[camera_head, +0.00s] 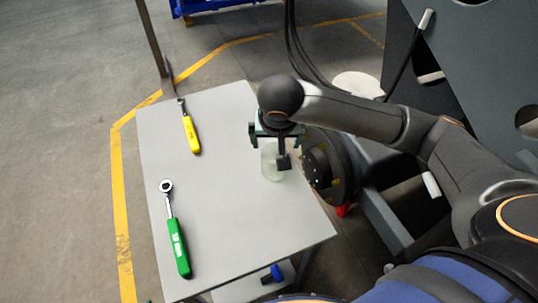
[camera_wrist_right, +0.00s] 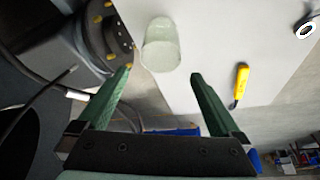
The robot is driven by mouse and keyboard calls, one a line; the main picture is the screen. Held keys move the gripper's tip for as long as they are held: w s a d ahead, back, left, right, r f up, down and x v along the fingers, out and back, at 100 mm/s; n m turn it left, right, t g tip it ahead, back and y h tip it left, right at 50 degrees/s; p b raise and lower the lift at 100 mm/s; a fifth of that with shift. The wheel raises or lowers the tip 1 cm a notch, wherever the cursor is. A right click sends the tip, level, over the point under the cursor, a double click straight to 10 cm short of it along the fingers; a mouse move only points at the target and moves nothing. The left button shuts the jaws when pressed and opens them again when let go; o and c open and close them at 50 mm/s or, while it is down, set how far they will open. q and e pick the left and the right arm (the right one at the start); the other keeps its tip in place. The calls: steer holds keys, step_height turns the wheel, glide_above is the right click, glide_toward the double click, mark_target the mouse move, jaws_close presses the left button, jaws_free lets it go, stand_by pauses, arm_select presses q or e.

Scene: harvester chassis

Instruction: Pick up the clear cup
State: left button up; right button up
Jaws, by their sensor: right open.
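The clear cup (camera_head: 271,163) stands on the grey table (camera_head: 225,215) near its right edge, partly hidden behind my right gripper. In the right wrist view the clear cup (camera_wrist_right: 161,46) is ahead of the green fingers, with its body above the gap between the fingertips. My right gripper (camera_head: 277,150) is over the cup in the head view. It is open, and its fingertips (camera_wrist_right: 163,72) are apart with nothing held between them. Whether the fingers touch the cup cannot be told. My left gripper is not in view.
A yellow-handled tool (camera_head: 190,134) and a green-handled ratchet (camera_head: 176,240) lie on the table's left side. A dark wheel hub (camera_head: 325,165) of the machine stands close to the table's right edge. The table's middle is clear.

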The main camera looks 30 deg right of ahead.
steer(key=x, duration=0.5)
steer(key=b+x, duration=0.1)
steer(key=x, duration=0.5)
steer(key=shift+s+a+f, duration=0.1)
steer(key=shift+a+f, duration=0.1)
steer(key=shift+f, duration=0.05)
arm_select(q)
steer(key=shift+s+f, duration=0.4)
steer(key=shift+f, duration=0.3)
arm_select(e)
steer(key=c, duration=1.1)
steer(key=shift+c, duration=0.2)
steer(key=shift+r, duration=0.1)
